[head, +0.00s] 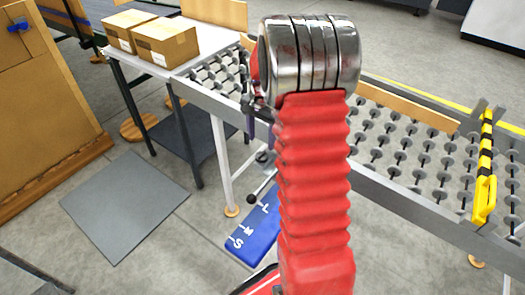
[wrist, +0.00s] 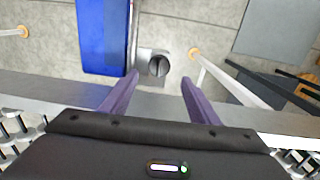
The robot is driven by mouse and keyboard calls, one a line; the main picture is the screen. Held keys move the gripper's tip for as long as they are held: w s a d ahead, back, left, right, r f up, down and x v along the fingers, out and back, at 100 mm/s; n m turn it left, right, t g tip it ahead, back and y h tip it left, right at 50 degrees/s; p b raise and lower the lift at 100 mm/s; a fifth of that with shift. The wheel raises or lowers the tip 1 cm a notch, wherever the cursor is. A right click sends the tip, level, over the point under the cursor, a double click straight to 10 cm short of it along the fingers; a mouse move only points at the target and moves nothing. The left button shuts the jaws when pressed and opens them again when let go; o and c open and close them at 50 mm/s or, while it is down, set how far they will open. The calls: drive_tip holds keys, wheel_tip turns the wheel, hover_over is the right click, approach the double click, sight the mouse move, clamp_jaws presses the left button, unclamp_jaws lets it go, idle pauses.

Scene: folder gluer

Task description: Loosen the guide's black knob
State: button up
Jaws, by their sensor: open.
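In the wrist view, a dark round knob (wrist: 157,67) sits on a small grey metal block beside the blue plate. My gripper (wrist: 160,77) has two purple fingers spread wide, with nothing between them. The knob shows just beyond and between the fingertips; the height between them cannot be told. In the head view, my red arm hides most of the gripper, with only a bit of purple showing by the rail. A small round grey fitting (head: 265,157) and a rod with a black ball end (head: 251,198) show below the rail; whether the fitting bears the same knob is unclear.
A blue plate (head: 240,243) marked S, M, L lies below the conveyor rail (head: 408,195). Skate-wheel rollers run along both sides of my arm. A yellow and black handle (head: 484,200) stands at right. Cartons (head: 166,42) sit at back left. A grey mat (head: 125,205) lies on open floor.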

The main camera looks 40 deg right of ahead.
sight(261, 153)
wheel_tip(261, 153, down, 7)
idle(0.3)
drive_tip(key=shift+c, duration=0.6)
drive_tip(key=shift+w, duration=0.1)
drive_tip(key=c, duration=0.9)
